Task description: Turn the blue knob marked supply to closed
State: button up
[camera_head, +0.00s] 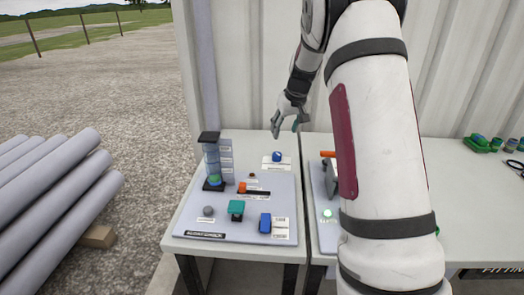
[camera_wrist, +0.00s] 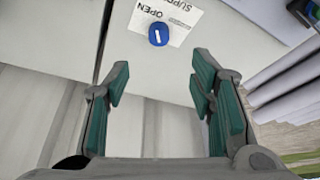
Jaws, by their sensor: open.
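The blue knob (camera_head: 277,157) sits on a white label plate at the back of the left table. In the wrist view the blue knob (camera_wrist: 158,34) is round with a short white mark, and the words SUPPLY and OPEN show upside down around it. I cannot tell which position the mark stands for. My gripper (camera_head: 286,129) hangs above and behind the knob in the head view, apart from it. In the wrist view my gripper (camera_wrist: 160,82) is open and empty, with the knob beyond its fingertips, roughly centred between them.
A corrugated wall (camera_head: 245,75) stands behind. My arm hides part of the right table.

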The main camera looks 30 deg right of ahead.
aim_at(277, 154)
jog(key=b+x, duration=0.1)
jog(key=x, duration=1.3)
jog(key=shift+w+d, duration=0.2)
jog(key=shift+c, duration=0.2)
jog(key=c, duration=1.1)
